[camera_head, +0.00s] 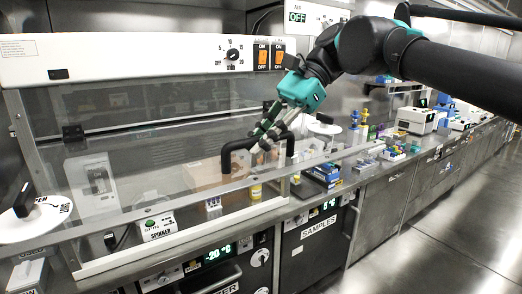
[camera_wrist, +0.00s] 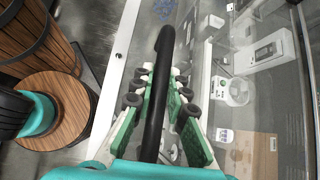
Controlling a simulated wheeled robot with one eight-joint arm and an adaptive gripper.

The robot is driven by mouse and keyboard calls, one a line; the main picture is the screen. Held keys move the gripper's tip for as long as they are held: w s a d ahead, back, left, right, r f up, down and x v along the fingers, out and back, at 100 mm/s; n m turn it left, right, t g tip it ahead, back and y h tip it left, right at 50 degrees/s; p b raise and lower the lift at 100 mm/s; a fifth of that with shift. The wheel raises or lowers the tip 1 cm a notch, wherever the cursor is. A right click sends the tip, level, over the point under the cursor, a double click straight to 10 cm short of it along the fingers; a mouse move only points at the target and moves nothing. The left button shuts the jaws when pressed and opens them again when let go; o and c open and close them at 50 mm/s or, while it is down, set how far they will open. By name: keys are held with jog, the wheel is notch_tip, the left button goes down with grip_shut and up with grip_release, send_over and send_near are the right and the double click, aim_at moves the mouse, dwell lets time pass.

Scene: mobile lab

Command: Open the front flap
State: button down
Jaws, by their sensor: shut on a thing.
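The front flap (camera_head: 150,130) is a clear panel in a metal frame on the front of the bench hood. Its black bar handle (camera_head: 226,155) stands out from the panel. My gripper (camera_head: 264,138) is at the handle, with its green and grey fingers on the right part of the bar. In the wrist view, the black handle (camera_wrist: 164,60) runs between the two fingers of my gripper (camera_wrist: 158,92), which is shut on it. The flap's clear panel (camera_wrist: 290,100) also shows there, to the right of the handle. Part of the handle is hidden behind the fingers in the head view.
Behind the panel are a spinner (camera_head: 157,226), a yellow-labelled bottle (camera_head: 255,191) and a cardboard box (camera_wrist: 252,155). A control panel with a dial (camera_head: 233,56) and orange switches sits above. Small racks (camera_head: 325,174) stand right of the hood. The aisle floor (camera_head: 440,225) is clear.

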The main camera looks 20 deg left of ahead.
jog(key=c, duration=1.5)
grip_release()
jog(key=shift+r, duration=0.1)
jog(key=v, duration=1.2)
jog(key=shift+d, duration=0.1)
jog(key=shift+w, duration=0.1)
